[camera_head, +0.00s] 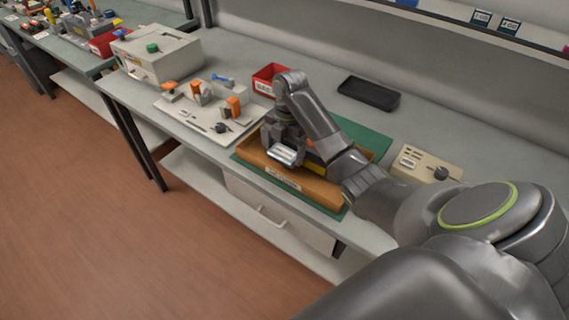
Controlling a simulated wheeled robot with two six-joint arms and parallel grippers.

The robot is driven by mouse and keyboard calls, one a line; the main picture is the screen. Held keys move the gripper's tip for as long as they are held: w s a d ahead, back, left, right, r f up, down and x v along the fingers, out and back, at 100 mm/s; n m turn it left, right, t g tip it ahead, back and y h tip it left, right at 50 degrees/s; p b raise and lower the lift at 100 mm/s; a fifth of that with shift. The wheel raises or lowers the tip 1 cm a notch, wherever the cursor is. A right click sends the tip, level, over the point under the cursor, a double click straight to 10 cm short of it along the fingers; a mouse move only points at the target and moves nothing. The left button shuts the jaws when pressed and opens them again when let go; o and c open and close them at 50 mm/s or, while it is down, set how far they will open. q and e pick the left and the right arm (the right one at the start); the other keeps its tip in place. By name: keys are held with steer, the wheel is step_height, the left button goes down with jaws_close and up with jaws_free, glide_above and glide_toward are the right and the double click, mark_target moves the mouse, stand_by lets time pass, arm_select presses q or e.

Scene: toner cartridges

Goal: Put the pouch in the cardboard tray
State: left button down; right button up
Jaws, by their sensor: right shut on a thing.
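The cardboard tray (336,197) is brown and shallow, with a label on its front wall, and lies on a green mat on the bench. My right gripper (284,143) points down over the left part of the tray. It is shut on the silvery pouch (284,156), which shows just below the fingers, within the tray's outline. My arm hides part of the pouch and of the tray's inside, and I cannot tell whether the pouch touches the tray floor. My left gripper is not in view.
The green mat (372,140) surrounds the tray. To the left are a pale fixture plate (196,118) with orange clamps and a beige box (160,54). A red bin (265,77) and an empty black tray (369,93) stand behind. A beige device (424,164) is at right.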

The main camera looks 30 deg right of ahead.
mark_target(285, 152)
steer(key=shift+f, duration=0.35)
steer(key=shift+f+b, duration=0.4)
steer(key=shift+f, duration=1.1)
steer(key=o, duration=1)
steer(key=shift+f, duration=0.15)
steer(key=shift+w+d+r, duration=0.1)
steer(key=shift+r, duration=0.6)
steer(key=r+p, duration=0.2)
steer(key=r, duration=0.1)
steer(key=r+p, duration=0.3)
steer(key=r, duration=0.1)
steer(key=d+r+p, duration=0.1)
steer(key=r+p, duration=0.2)
steer(key=r, duration=0.1)
steer(key=shift+w+d, duration=0.1)
steer(key=shift+w, duration=0.1)
